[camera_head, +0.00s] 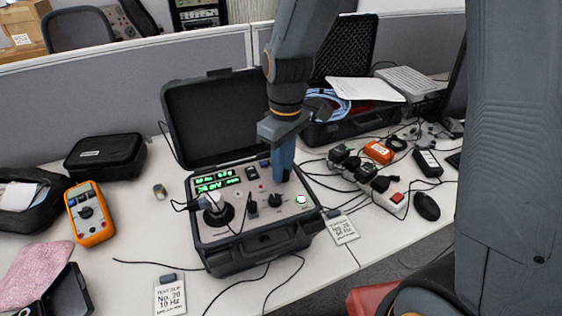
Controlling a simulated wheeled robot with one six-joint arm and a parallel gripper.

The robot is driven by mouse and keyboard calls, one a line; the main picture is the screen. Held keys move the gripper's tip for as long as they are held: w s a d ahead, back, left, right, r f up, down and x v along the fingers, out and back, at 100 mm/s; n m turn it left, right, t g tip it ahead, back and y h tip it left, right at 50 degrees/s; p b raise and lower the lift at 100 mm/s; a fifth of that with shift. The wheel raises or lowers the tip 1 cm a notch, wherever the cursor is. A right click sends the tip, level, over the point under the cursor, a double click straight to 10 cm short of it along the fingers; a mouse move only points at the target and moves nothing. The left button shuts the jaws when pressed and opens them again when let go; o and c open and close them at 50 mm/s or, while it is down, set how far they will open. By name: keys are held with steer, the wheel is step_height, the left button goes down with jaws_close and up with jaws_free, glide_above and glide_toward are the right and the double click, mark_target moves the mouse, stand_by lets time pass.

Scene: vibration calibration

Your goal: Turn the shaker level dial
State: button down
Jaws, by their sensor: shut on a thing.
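The shaker unit (246,243) is an open black case with a light control panel, standing on the white desk. My gripper (281,175) points down at the upper right of the panel, with its blue-grey fingers closed together at panel height. They are shut on the shaker level dial, which the fingers hide, so its setting cannot be read. Green lit displays (217,180) show on the upper left of the panel. A round black mount (216,212) is at the panel's left.
The raised case lid (212,118) stands behind the panel, close to my arm. An orange multimeter (90,213) and a black pouch (106,155) lie left. Tags (170,296) and cables lie in front. Power adapters, a power strip (385,198) and a mouse (426,206) crowd the right.

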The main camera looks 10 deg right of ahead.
steer(key=m+p, duration=0.2)
steer(key=m, duration=0.2)
steer(key=shift+s+d+p, duration=0.2)
steer(key=shift+s+p, duration=0.1)
steer(key=shift+p, duration=0.1)
steer(key=shift+m+p, duration=1)
steer(key=shift+m, duration=0.9)
steer(key=shift+f+m, duration=0.1)
steer(key=shift+m, duration=0.2)
steer(key=c, duration=1.6)
jaws_free()
steer(key=shift+o, duration=0.4)
steer(key=shift+w, duration=0.1)
